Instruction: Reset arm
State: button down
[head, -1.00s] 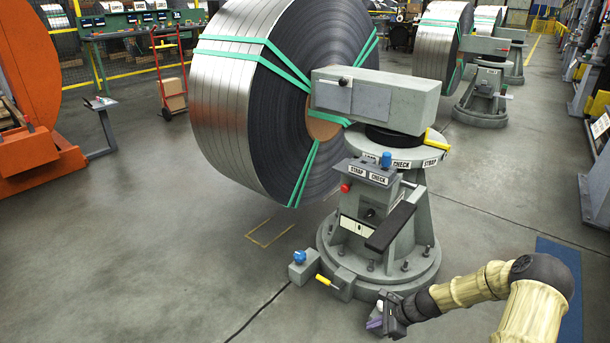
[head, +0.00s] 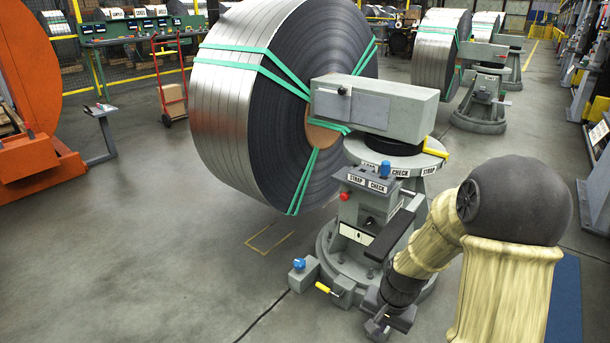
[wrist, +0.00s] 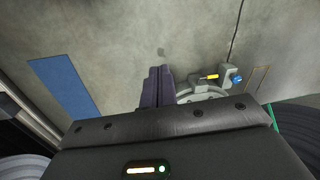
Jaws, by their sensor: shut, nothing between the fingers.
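My gripper (head: 377,328) is at the bottom of the head view, low in front of the coil stand's round base. My arm is folded, with its elbow large at the lower right. In the wrist view the two dark purple fingers (wrist: 157,87) lie side by side, shut and empty, over the grey floor. My arm hides part of the stand's base and the floor to its right.
A steel strip coil (head: 290,100) with green straps hangs on a grey stand (head: 373,240) with a STRAP CHECK panel. A blue knob box (head: 300,272) and yellow handle (head: 323,288) stick out at the base. A blue mat (head: 567,295) lies at right. Floor left is clear.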

jog(key=s+a+r+n+t+h, duration=0.1)
jog(key=s+a+r+n+t, duration=0.1)
jog(key=s+r+n, duration=0.55)
notch_tip(320, 180, up, 40)
jog(key=s+m+p, duration=0.1)
jog(key=p, duration=3.7)
jog(key=shift+s+d+f+m+g+p, duration=0.15)
jog(key=shift+s+d+m+g+p, duration=0.1)
jog(key=shift+m+g+p, duration=0.1)
